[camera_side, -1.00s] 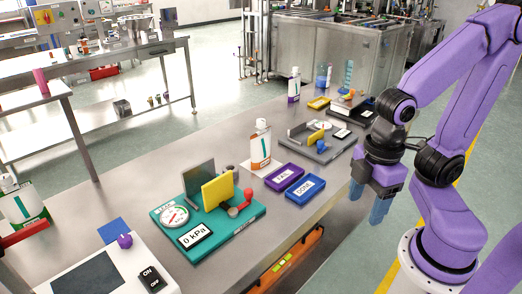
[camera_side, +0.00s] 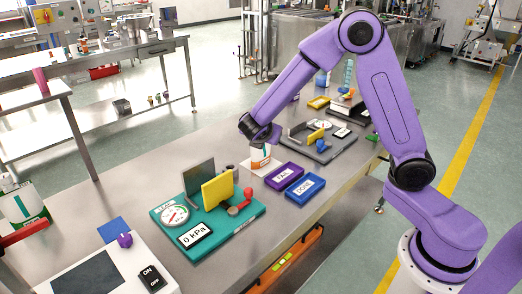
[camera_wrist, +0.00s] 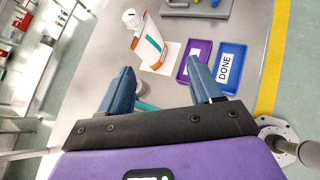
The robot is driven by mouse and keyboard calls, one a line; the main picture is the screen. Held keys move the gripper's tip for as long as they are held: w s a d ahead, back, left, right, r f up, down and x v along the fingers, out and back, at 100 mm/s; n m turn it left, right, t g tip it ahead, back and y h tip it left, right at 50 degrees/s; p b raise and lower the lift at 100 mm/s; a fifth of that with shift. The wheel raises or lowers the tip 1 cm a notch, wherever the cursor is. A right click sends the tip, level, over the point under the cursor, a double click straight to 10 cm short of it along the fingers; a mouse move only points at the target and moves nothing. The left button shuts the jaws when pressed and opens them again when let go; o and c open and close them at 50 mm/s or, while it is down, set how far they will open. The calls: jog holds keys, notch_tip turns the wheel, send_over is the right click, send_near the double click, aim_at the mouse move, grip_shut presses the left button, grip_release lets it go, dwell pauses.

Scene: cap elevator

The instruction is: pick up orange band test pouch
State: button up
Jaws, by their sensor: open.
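The orange band test pouch (camera_wrist: 149,45) is white with an orange band, a green stripe and a white cap. It stands on a white square on the steel table, ahead of my gripper in the wrist view. In the side view only the lower part of the pouch (camera_side: 260,156) shows, with my arm's end covering its top. My gripper (camera_wrist: 161,72) is open, its two blue fingers apart with nothing between them. The pouch is beyond the fingertips, and no contact is visible in the wrist view.
A purple FAIL tray (camera_side: 284,176) and a blue DONE tray (camera_side: 305,188) lie right of the pouch. A teal gauge fixture (camera_side: 245,222) with a yellow block is nearer the camera. A grey fixture (camera_side: 322,150) stands behind. Another pouch (camera_side: 22,203) is at far left.

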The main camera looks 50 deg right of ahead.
jog(key=w+d+f+n, duration=0.1)
jog(key=w+d+f, duration=0.1)
jog(key=w+d, duration=0.3)
jog(key=w+d+f+n+t+h, duration=0.1)
jog(key=w+d+f, duration=0.2)
jog(key=w+d, duration=0.2)
jog(key=w+d+f+n, duration=0.1)
jog(key=w+d+f, duration=0.1)
jog(key=w+d, duration=0.3)
jog(key=shift+w+d+f+t+h, duration=0.15)
jog(key=shift+w+f+t+h, duration=0.2)
jog(key=shift+w, duration=0.2)
grip_shut()
